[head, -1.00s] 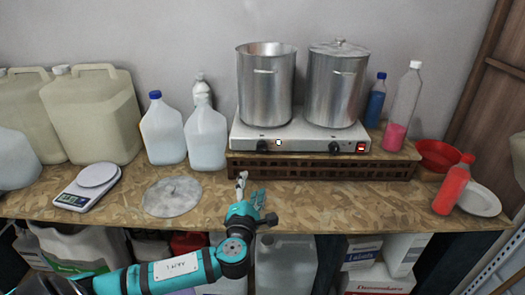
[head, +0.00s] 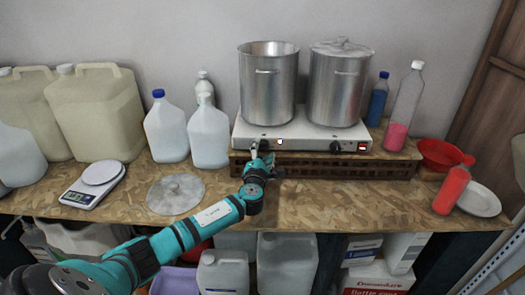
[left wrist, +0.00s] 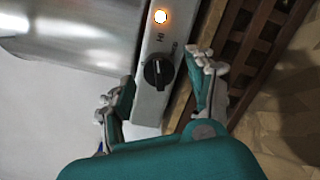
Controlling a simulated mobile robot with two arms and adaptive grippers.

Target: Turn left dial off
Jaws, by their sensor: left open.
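The white double hot plate (head: 300,133) stands on a low brown slatted stand, with two steel pots on it. Its left dial (left wrist: 158,72) is a black knob on the front panel, seen close in the left wrist view. A round lamp (left wrist: 160,16) beside it glows white with an orange rim. The right dial (head: 336,146) and a red switch (head: 362,147) are further right. My left gripper (left wrist: 155,98) is open, its fingers on either side of the left dial and apart from it. In the head view my left gripper (head: 259,152) covers the left dial. My right gripper is not in view.
An open pot (head: 267,88) and a lidded pot (head: 338,88) stand on the plate. Jugs (head: 208,135), a scale (head: 93,184) and a loose lid (head: 175,194) are to the left. A red bottle (head: 453,188) is at right. The front middle of the table is clear.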

